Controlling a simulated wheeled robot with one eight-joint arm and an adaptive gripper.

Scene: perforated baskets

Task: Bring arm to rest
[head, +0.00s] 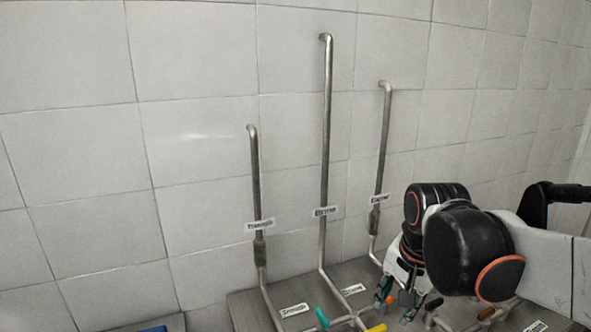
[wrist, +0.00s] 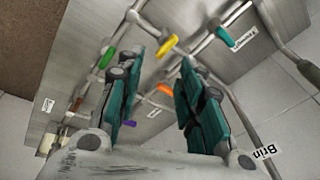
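My gripper (head: 398,297) hangs at the right of the head view, low over the grey panel with the pipes. In the wrist view my gripper (wrist: 160,68) shows two teal-padded fingers spread well apart. Nothing is clasped between them. An orange valve handle (wrist: 165,89) shows in the gap, and it looks to be beyond the fingers. My arm's black joints hide part of the panel in the head view.
Upright metal pipes (head: 326,150) with labels stand against the tiled wall. A teal handle (head: 322,318) and a yellow handle (head: 377,328) sit on pipes over the grey panel (head: 250,312). A green handle (wrist: 106,58) shows in the wrist view.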

